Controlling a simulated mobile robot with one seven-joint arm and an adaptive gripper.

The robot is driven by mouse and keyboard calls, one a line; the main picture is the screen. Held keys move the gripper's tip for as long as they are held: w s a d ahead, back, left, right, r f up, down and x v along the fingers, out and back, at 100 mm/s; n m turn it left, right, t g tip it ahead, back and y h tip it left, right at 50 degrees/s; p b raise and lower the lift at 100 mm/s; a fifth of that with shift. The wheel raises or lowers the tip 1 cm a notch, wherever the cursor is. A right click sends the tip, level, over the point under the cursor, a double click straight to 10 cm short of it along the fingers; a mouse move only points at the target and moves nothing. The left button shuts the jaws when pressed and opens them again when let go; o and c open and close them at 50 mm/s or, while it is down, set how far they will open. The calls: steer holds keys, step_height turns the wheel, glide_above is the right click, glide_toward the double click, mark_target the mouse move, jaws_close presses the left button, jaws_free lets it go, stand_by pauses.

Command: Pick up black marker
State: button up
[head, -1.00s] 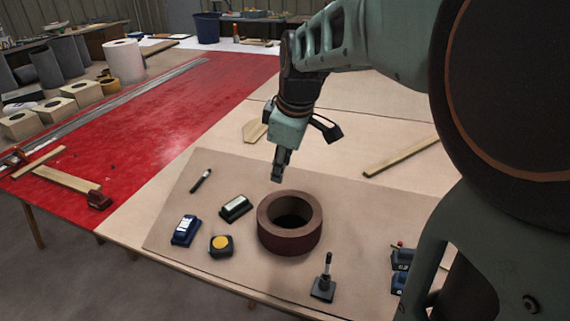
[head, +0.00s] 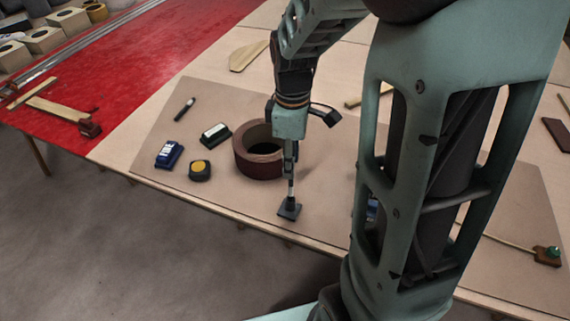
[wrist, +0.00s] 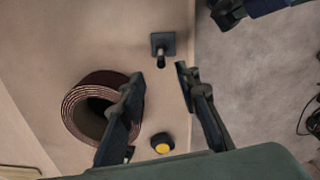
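A dark marker (head: 291,193) stands upright in a small square black base (head: 289,209) near the table's front edge. In the wrist view the marker (wrist: 161,60) and its base (wrist: 162,41) show just beyond my open fingertips. My gripper (head: 290,170) points down over this marker; its fingers (wrist: 158,80) are apart, with nothing held. In the head view the gripper overlaps the marker's top, so I cannot tell the remaining height. Another dark pen-like marker (head: 184,109) with a pale band lies flat at the board's left.
A large brown abrasive roll (head: 258,160) stands close behind my gripper. A blue-labelled block (head: 168,154), a dark block with a pale top (head: 215,134) and a yellow-faced tape measure (head: 200,171) lie to its left. Bare board (head: 235,198) lies left of the base.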

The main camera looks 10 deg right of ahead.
mark_target(291, 183)
step_height(291, 183, down, 3)
steer(key=shift+f, duration=0.2)
steer(key=shift+s+f, duration=0.1)
steer(key=shift+f, duration=2.5)
steer(key=shift+c, duration=0.5)
jaws_close()
